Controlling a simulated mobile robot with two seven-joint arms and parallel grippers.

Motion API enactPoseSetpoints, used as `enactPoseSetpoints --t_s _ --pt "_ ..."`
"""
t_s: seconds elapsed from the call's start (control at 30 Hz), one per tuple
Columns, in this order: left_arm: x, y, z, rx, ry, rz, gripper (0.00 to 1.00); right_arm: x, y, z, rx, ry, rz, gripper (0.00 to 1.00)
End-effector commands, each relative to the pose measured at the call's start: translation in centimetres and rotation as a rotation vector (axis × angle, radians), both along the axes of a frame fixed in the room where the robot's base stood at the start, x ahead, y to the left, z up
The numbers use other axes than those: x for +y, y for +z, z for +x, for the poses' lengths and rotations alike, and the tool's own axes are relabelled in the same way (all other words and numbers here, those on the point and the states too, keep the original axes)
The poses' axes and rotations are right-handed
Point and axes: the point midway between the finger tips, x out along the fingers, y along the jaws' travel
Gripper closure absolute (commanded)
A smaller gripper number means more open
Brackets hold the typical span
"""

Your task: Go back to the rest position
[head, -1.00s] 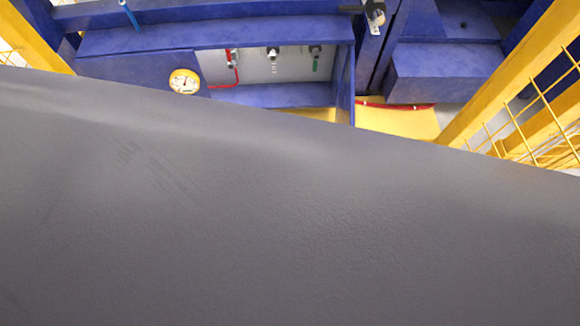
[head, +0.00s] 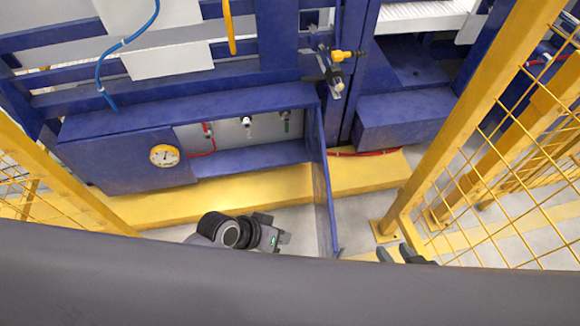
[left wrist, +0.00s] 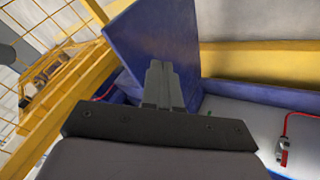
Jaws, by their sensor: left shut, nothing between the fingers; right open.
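My left gripper (head: 284,238) is low in the head view, in front of the blue cabinet and left of its open door. In the left wrist view its fingers (left wrist: 163,86) are together with nothing between them. A blue panel stands behind them there, and I cannot tell whether they touch it. My right gripper (head: 395,254) shows only its dark fingertips at the lower right of the head view, right of the door. They are apart and empty. The rest of it is hidden below.
The blue cabinet (head: 110,165) has a round gauge (head: 164,155) and a blue door (head: 325,190) standing out towards me. A yellow post (head: 470,120) and mesh fence (head: 520,150) rise at right. Another yellow post (head: 60,185) stands at left.

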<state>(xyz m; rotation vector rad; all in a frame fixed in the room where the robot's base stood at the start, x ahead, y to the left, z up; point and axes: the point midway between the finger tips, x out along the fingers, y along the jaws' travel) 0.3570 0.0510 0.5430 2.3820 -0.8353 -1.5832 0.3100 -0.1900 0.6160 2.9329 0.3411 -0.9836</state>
Motion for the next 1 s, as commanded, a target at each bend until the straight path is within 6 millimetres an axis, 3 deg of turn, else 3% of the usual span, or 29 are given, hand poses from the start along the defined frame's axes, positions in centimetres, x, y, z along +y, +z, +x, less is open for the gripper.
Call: enactPoseSetpoints --t_s 0.2,0.33,0.57,0.83,0.9,1.0 --pt "0.2 0.0 -0.2 -0.011 0.010 0.000 1.00 0.0 -0.1 0.0 0.001 0.000 0.000 0.57" --pt "1.6 0.3 -0.8 -0.076 0.062 0.010 1.00 0.0 -0.1 0.0 0.001 -0.001 0.001 0.57" --pt "7.5 2.9 -2.6 -0.302 0.211 0.096 1.00 0.0 -0.1 0.0 0.002 -0.002 0.002 0.57" --pt "14.3 7.4 -5.0 -0.535 0.295 0.247 1.00 0.1 0.0 0.0 0.002 -0.003 0.004 0.57" --pt "14.2 9.6 -4.7 -0.537 0.294 0.247 1.00 0.1 2.2 -0.1 0.005 -0.002 0.000 0.57" --pt "14.3 11.1 -4.8 -0.537 0.293 0.252 1.00 0.0 4.4 0.0 -0.010 -0.001 -0.004 0.57"
